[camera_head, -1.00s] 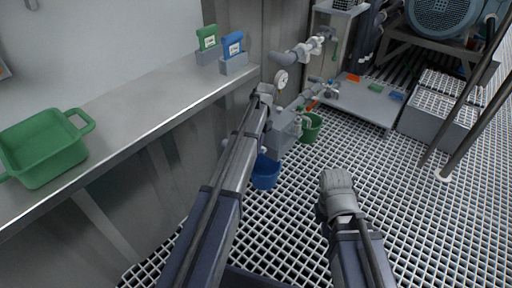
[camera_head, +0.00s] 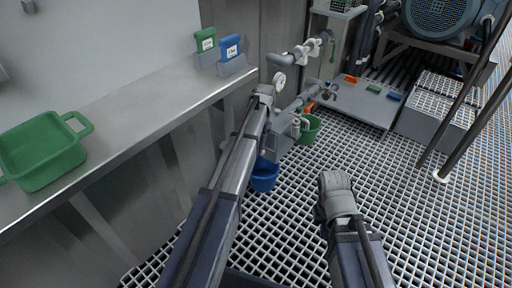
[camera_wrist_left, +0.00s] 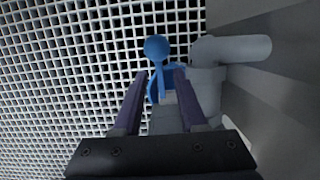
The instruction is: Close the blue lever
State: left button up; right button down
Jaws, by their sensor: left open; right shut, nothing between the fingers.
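The blue lever (camera_wrist_left: 157,58), with a round knob at its end, shows in the left wrist view just beyond and between the fingertips of my left gripper (camera_wrist_left: 158,76). The gripper is open, with one dark finger on each side of the lever's lower part. I cannot tell whether a finger touches it.
A gauge (camera_head: 279,82) sits near my left wrist. A grey pipe (camera_wrist_left: 232,49) lies right of the lever. The steel counter (camera_head: 140,110) runs along the left.

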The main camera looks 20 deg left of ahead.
pick_arm(q)
jog(key=shift+r, duration=0.1)
pick_arm(e)
jog(key=shift+r, duration=0.1)
pick_arm(q)
jog(key=p+v, duration=0.7)
jog(key=shift+r+p, duration=0.3)
jog(key=shift+p, duration=0.05)
pick_arm(e)
notch_tip(320, 180, up, 8)
jog(key=shift+f, duration=0.25)
pick_arm(q)
jog(key=shift+w, duration=0.1)
